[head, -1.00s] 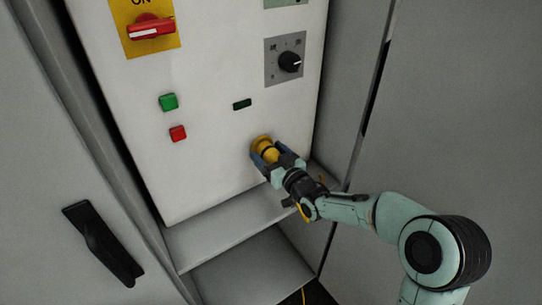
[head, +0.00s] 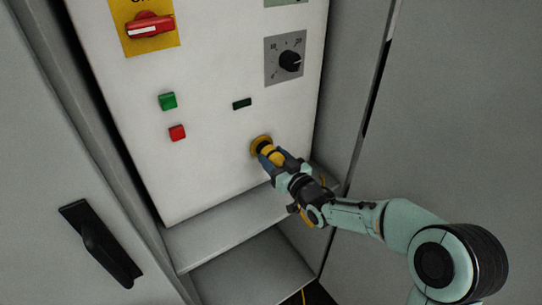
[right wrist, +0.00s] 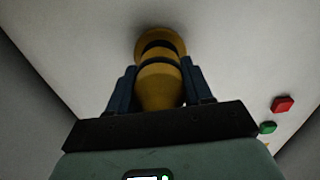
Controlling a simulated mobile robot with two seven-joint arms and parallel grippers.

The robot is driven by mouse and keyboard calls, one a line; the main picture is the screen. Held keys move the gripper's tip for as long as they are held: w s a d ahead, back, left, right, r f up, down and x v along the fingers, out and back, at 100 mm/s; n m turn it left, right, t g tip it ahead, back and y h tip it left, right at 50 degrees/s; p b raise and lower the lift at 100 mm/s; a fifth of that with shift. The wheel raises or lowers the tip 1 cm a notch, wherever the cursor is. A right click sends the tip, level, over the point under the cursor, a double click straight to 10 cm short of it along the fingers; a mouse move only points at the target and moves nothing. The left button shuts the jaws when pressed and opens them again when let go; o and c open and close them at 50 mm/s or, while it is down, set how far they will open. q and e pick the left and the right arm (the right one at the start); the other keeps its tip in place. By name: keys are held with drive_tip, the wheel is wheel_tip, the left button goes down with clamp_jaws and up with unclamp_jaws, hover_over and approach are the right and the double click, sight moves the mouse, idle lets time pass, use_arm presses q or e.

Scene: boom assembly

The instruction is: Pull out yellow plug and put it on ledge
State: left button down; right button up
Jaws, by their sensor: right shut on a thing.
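The yellow plug (head: 273,156) is at the lower right of the white panel, in front of its round yellow socket (head: 260,143). My right gripper (head: 272,157) is shut on the plug, one finger on each side. The right wrist view shows the yellow plug body (right wrist: 158,85) between the dark fingers, with the socket (right wrist: 158,36) beyond it. A dark section shows between socket and plug; I cannot tell whether the plug tip is still inside. The grey ledge (head: 220,228) runs below the panel and is bare. My left gripper is not in view.
A green button (head: 168,101), a red button (head: 177,133), a black dial (head: 290,61) and a red switch (head: 150,27) are on the panel. A cabinet side wall (head: 450,120) stands close on the right. A door with a black handle (head: 100,245) is at the left.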

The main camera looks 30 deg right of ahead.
drive_tip(key=shift+s+d+b, duration=0.15)
drive_tip(key=shift+s+b, duration=0.25)
drive_tip(key=shift+s, duration=1.55)
